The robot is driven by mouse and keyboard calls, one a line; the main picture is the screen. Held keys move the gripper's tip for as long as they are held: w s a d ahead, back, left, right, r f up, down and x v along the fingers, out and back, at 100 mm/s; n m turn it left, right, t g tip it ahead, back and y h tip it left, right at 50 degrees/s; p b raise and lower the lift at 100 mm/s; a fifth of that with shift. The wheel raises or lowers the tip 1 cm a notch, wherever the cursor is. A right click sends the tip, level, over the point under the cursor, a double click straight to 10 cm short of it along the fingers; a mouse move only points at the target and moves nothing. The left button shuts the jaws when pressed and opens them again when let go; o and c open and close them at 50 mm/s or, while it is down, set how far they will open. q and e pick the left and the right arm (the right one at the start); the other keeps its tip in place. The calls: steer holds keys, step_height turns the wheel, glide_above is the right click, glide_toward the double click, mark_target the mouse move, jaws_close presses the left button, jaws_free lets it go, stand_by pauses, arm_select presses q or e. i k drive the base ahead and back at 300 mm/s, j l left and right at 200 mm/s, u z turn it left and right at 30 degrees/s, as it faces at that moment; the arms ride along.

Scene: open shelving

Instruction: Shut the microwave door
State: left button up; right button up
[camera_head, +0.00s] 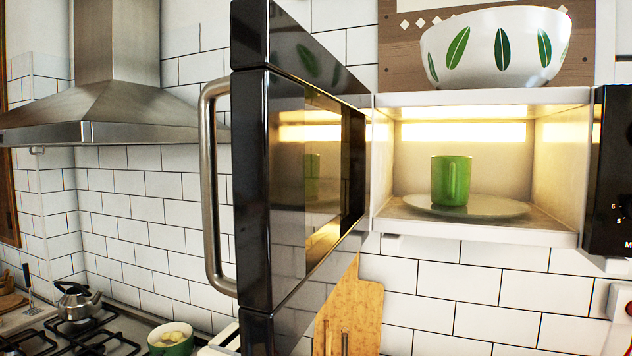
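The microwave (480,98) is at the right, with its lit white cavity facing me. Its black door (283,180) stands wide open, hinged at the left side of the cavity and swung out toward me. A metal bar handle (211,185) is on the door's outer face, at the left. A green mug (451,181) stands upright on the white turntable plate (489,206) inside. Neither of my grippers shows in the head view.
A white bowl with green leaves (496,47) sits on top of the microwave. A wooden board (348,312) leans below the door. A range hood (113,105), a stove with a kettle (76,302) and a green pot (171,340) are at the left.

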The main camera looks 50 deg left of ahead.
mark_target(302, 121)
steer(key=k+j+u, duration=0.2)
steer(key=j, duration=0.2)
steer(key=k+j+u, duration=0.15)
steer(key=j, duration=0.3)
steer(key=j+u, duration=0.2)
steer(key=j, duration=0.2)
